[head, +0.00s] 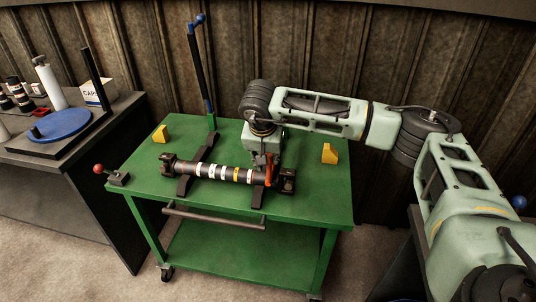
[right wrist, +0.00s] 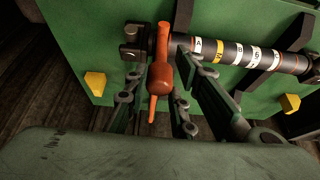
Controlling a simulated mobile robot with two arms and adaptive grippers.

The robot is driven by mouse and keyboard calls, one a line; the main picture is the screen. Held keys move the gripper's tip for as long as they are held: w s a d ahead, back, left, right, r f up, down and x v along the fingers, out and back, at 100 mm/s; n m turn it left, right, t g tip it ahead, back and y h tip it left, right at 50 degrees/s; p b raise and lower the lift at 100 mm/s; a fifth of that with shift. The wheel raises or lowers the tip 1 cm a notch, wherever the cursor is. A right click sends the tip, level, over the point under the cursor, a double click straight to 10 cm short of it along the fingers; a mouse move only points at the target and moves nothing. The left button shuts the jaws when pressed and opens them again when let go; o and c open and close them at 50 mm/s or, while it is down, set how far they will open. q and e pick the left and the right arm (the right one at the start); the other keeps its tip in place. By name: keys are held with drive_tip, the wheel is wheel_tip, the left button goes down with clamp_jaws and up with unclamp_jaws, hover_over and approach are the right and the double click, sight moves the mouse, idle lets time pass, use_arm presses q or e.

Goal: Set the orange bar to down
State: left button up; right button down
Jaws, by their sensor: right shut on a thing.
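The orange bar (head: 268,172) is at the right end of the black driveshaft (head: 215,172), which lies across the green cart in the head view. In the right wrist view the orange bar (right wrist: 160,78) runs from the shaft's end toward the camera, its thick handle between my fingers. My right gripper (head: 266,158) is over that end of the shaft, shut on the bar; its fingers (right wrist: 155,105) lie on both sides of the handle in the right wrist view. The fingertips are partly hidden in the head view. My left gripper is not in view.
The green cart (head: 310,195) has two yellow blocks (head: 160,134) (head: 329,154), a tall blue-knobbed lever (head: 203,65) behind the shaft and a red-knobbed lever (head: 99,169) at its left corner. A dark bench (head: 65,160) with a blue disc stands left. A wooden wall is behind.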

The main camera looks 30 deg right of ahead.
drive_tip(key=shift+d+f, duration=0.1)
drive_tip(key=c, duration=1.5)
unclamp_jaws()
drive_tip(key=shift+d, duration=0.1)
drive_tip(key=shift+c, duration=0.2)
drive_tip(key=shift+r, duration=0.25)
drive_tip(key=v, duration=1.1)
drive_tip(key=shift+s+a+r, duration=0.2)
drive_tip(key=shift+a, duration=0.05)
